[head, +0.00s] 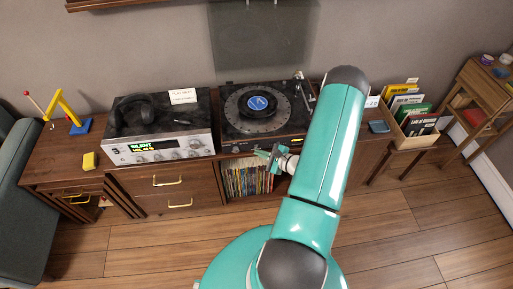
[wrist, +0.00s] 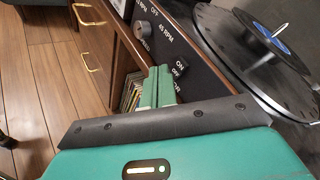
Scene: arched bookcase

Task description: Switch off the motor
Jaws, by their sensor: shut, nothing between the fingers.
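The turntable (head: 235,130) stands on the cabinet with a black platter and a record with a blue label (head: 258,103). In the wrist view its dark front panel (wrist: 165,45) carries a round knob (wrist: 142,28) and lettering "45 RPM". An "ON / OFF" marking (wrist: 180,67) sits further right, with a partly covered word ending in "OR" below it. I cannot make out the motor switch itself; the fingers may cover it. My gripper (head: 268,153) is shut and empty in front of the panel; its green fingertips show just left of the marking in the wrist view (wrist: 158,72). Contact is unclear.
A silver amplifier (head: 160,149) with headphones on top stands left of the turntable. Records (head: 246,180) fill the shelf below. Drawer handles (head: 168,181) stick out at left front. The floor in front is clear.

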